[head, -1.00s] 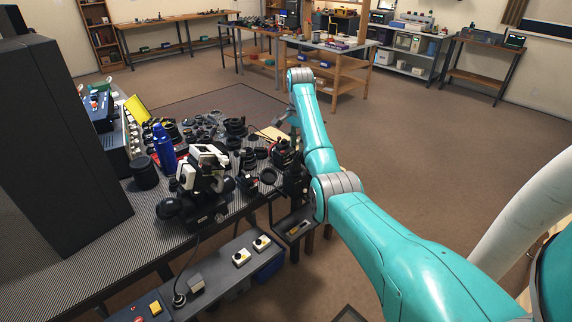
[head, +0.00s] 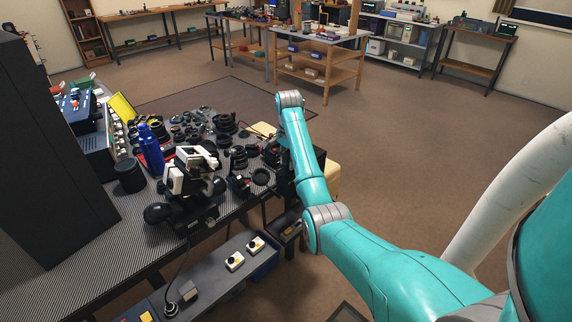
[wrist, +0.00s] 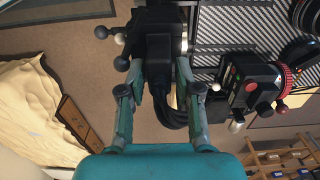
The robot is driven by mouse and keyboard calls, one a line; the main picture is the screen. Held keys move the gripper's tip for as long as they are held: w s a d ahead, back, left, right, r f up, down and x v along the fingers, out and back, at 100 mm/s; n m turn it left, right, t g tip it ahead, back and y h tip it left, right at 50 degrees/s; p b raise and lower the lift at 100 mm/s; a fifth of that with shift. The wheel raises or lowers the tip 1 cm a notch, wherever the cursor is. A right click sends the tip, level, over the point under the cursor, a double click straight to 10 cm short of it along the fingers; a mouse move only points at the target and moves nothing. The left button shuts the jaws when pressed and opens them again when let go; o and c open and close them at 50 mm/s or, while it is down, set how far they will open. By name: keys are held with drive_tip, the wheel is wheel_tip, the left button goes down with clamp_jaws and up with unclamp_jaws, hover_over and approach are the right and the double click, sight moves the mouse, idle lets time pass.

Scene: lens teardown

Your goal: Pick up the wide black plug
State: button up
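The wide black plug (wrist: 159,58) shows in the wrist view, upright at the top centre against a dark device with a metal edge. A thick black cable (wrist: 178,108) hangs from it and bends to the right. My gripper (wrist: 160,84) is open, with one teal finger on each side of the plug. Gaps seem to show between the fingers and the plug; contact is not clear. In the head view my arm reaches over the bench's right end, and the plug cannot be made out there.
A black device with a red knurled dial (wrist: 252,88) stands right of the fingers in the wrist view. The patterned bench (head: 60,265) is crowded with lens parts, a blue bottle (head: 150,148) and a white-and-black instrument (head: 190,172). Open floor lies right of my arm.

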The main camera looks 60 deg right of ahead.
drive_tip(key=shift+f, duration=0.95)
clamp_jaws()
